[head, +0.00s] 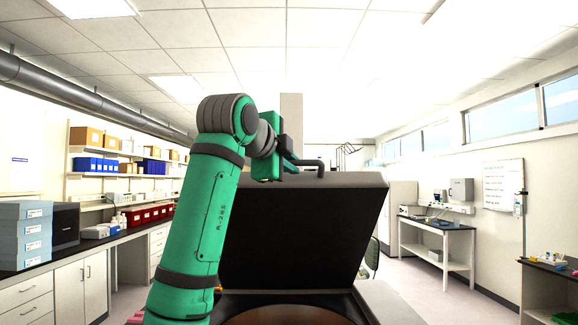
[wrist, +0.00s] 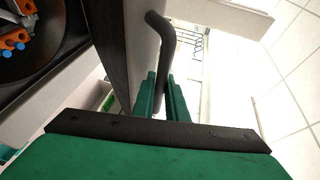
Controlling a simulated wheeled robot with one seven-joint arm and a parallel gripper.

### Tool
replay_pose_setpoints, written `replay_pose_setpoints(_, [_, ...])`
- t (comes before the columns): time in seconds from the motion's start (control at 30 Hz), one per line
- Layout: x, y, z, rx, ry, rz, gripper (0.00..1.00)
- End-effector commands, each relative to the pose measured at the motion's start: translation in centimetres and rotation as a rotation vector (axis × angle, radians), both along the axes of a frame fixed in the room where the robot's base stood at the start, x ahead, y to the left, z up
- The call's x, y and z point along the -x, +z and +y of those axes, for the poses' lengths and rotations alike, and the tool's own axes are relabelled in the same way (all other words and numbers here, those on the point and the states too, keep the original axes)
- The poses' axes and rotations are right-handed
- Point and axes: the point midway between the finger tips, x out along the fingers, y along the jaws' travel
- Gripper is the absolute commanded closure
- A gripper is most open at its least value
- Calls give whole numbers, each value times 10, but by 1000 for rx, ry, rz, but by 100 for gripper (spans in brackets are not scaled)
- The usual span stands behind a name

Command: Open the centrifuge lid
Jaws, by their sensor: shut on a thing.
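The centrifuge lid (head: 305,235) stands raised and tilted up in front of me in the head view, its dark inner face toward me. The open centrifuge body (head: 375,300) lies below it, with a brownish round bowl partly cut off by the frame's bottom edge. My gripper (head: 290,163) is at the lid's top edge, shut on the dark lid handle (head: 312,166). In the wrist view, the green fingers of my gripper (wrist: 161,95) close around the bent black handle (wrist: 163,35). The lid (wrist: 115,40) runs beside it.
In the wrist view, a dark rotor (wrist: 30,50) holds orange and blue items. In the head view, a counter (head: 95,255) with boxes runs along the left wall. A white table (head: 437,240) stands at the right, with open floor before it. A dark-topped bench (head: 548,285) is at the right edge.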

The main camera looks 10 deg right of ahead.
Motion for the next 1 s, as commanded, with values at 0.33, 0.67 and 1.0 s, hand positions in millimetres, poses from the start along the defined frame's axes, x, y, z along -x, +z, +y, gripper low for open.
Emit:
replay_pose_setpoints(0.33, [0,0,0,0,0,0,80])
replay_pose_setpoints(0.67, [-1,-1,2,-1,4,2,80])
replay_pose_setpoints(1.0, [3,0,8,0,7,1,80])
